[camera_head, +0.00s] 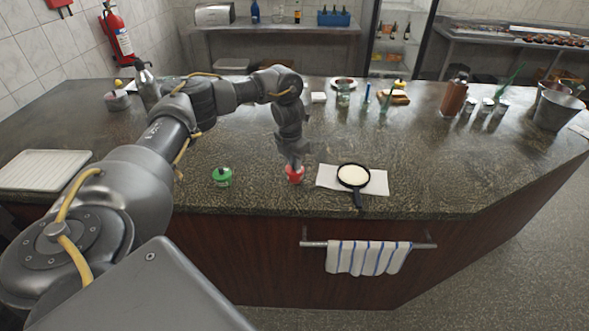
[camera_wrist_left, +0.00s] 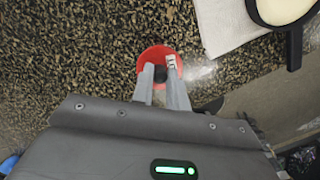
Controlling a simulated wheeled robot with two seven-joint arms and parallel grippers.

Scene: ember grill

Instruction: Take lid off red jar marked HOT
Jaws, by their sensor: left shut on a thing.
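A red jar (camera_head: 295,176) stands on the dark speckled counter (camera_head: 262,197), left of a small black pan. In the left wrist view its round red top (camera_wrist_left: 153,56) is seen from above, with a dark middle. My left gripper (camera_head: 294,164) reaches straight down onto the jar. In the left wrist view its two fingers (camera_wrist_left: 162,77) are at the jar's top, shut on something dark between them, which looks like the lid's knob. The HOT marking cannot be read. My right gripper is not in view.
A green-topped jar (camera_head: 222,176) stands to the left. The black pan (camera_head: 352,176) with pale contents rests on a white sheet (camera_head: 378,182) to the right. A white board (camera_head: 44,170) lies far left. The striped towel (camera_head: 368,258) hangs on the counter front. Bare counter lies between the jars.

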